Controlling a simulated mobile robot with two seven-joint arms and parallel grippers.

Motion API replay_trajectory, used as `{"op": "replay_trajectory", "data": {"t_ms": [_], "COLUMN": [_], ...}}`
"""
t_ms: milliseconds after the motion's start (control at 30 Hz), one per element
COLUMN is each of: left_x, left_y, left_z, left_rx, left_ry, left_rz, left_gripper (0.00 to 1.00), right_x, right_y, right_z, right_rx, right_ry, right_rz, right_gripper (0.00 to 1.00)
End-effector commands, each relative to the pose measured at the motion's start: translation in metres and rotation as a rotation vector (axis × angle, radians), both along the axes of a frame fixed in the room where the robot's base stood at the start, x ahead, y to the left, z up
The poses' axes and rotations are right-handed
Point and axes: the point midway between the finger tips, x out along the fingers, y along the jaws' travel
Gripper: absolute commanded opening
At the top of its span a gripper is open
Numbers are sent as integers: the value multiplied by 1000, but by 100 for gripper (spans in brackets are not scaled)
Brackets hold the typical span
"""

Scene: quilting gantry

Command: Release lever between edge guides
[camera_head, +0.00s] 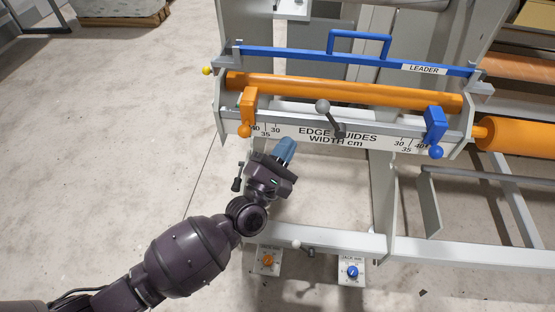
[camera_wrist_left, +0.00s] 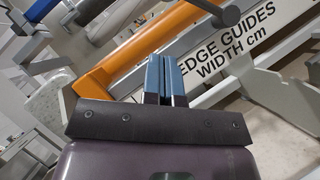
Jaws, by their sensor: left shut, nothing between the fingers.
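The release lever (camera_head: 331,116) is a dark grey lever with a round knob, at the middle of the edge guide rail. The orange edge guide (camera_head: 248,110) is left of it and the blue edge guide (camera_head: 434,124) is right of it. My left gripper (camera_head: 287,148) has blue fingers, is shut and empty, and is below and left of the lever, apart from it. In the left wrist view the shut fingers (camera_wrist_left: 165,78) point towards the rail, and the lever's grey knob (camera_wrist_left: 228,16) shows at the top. My right gripper is not in view.
The label plate (camera_head: 345,137) reads "EDGE GUIDES WIDTH cm". An orange roller (camera_head: 350,90) and the blue leader bar (camera_head: 300,52) with its handle lie behind the rail. Two small knob panels, one with an orange knob (camera_head: 268,260), one with a blue knob (camera_head: 352,272), are below.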

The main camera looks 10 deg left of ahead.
Motion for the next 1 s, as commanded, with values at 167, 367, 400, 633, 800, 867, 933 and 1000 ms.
{"op": "replay_trajectory", "data": {"t_ms": [167, 367, 400, 633, 800, 867, 933, 1000], "left_x": [27, 35, 36, 37, 38, 38, 38, 38], "left_y": [-13, -30, -33, -41, -41, -41, -41, -41], "left_z": [13, 35, 37, 43, 43, 43, 43, 43], "left_rx": [-2, -3, -4, -1, -1, 0, 0, 1], "left_ry": [-1, -3, -3, 0, 0, 0, 0, 0], "left_rz": [-1, 1, 0, 0, 0, 0, 0, 0], "left_gripper": [0, 0, 0, 0, 0, 0, 0, 0], "right_x": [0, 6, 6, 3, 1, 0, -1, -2], "right_y": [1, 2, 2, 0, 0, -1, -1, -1], "right_z": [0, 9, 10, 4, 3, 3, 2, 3], "right_rx": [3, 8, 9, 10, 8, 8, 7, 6], "right_ry": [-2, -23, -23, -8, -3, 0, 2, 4], "right_rz": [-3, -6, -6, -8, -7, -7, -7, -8], "right_gripper": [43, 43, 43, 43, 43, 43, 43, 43]}}
